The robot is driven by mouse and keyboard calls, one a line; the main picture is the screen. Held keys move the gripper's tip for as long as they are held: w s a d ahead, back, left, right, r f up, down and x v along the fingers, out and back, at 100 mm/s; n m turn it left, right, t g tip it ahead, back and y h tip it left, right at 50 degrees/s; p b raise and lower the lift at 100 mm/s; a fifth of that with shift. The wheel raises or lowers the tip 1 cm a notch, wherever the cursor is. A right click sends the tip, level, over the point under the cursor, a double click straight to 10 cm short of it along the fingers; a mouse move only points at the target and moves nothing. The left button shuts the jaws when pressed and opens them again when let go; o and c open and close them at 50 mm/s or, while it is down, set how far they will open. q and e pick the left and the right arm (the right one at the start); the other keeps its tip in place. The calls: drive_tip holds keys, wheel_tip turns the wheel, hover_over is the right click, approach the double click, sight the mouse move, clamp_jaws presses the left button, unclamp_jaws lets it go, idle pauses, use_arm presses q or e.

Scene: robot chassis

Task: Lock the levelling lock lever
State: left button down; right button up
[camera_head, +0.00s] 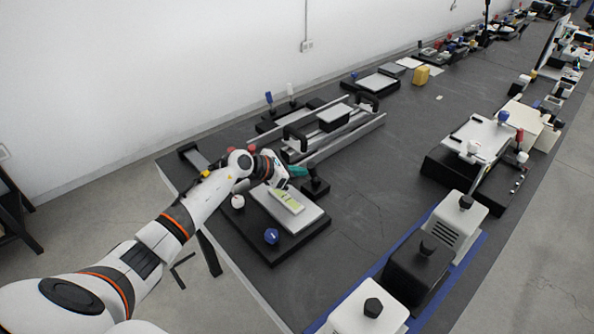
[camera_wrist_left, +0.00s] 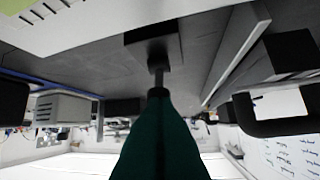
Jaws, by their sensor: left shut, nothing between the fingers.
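A levelling fixture has a black base (camera_head: 277,252), a pale plate and a yellow-green block (camera_head: 286,201) on top. A small black post on a square foot (camera_head: 315,188) stands at its back right corner; it is probably the lock lever. In the left wrist view the post (camera_wrist_left: 154,50) is dark, and whether it is locked cannot be told. My left gripper (camera_head: 300,171) has teal fingers, shut and empty, just behind and left of the post. In the wrist view the fingertips (camera_wrist_left: 158,92) overlap the post's end; contact is unclear. My right gripper is out of view.
A blue knob (camera_head: 271,236) and a white knob (camera_head: 237,201) stand on the fixture. A rail assembly with black handles (camera_head: 294,138) lies behind my gripper. Grey and black boxes (camera_head: 418,264) line the right front. The table's middle is clear.

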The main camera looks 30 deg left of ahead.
sight(308, 164)
use_arm(q)
drive_tip(key=w+r+g+p, duration=0.1)
drive_tip(key=p, duration=0.1)
drive_tip(key=w+r+g+y+p, duration=0.1)
drive_tip(key=g, duration=0.1)
drive_tip(key=shift+w+d+p, duration=0.1)
drive_tip(key=shift+d+p, duration=0.2)
drive_tip(key=shift+p, duration=0.05)
drive_tip(key=shift+w+d+n+g+y+b, duration=0.15)
drive_tip(key=shift+w+d+g+y+b, duration=0.2)
drive_tip(key=shift+w+g, duration=0.25)
drive_tip(key=shift+w+d+n+g+y+b, duration=0.15)
drive_tip(key=shift+w+g+y+b, duration=0.1)
drive_tip(key=shift+w+g+b, duration=0.3)
drive_tip(key=shift+w+d+r+b, duration=0.15)
drive_tip(key=shift+w+b, duration=0.15)
drive_tip(key=shift+b, duration=0.35)
drive_tip(key=shift+r, duration=0.1)
drive_tip(key=shift+r, duration=0.1)
